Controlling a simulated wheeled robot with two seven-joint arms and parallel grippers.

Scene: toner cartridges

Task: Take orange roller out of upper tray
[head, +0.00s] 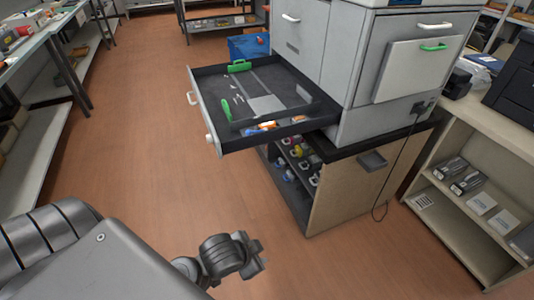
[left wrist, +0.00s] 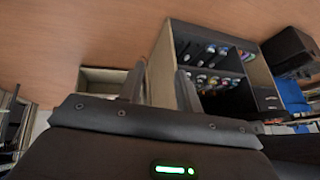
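The upper tray (head: 215,128) is a dark drawer pulled out from the grey printer. A small orange part (head: 267,125) lies in its near right corner, partly hidden by the tray wall; I cannot tell whether it is the roller's end or whole length. My left gripper (head: 258,254) is low in front of the tray, nearer to me and apart from it. In the left wrist view its two fingers (left wrist: 160,88) stand apart with nothing between them. My right gripper is not in view.
A cabinet (head: 345,195) with shelves of coloured toner bottles (head: 298,152) stands under the printer (head: 330,55). A shelf unit (head: 480,200) is at right.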

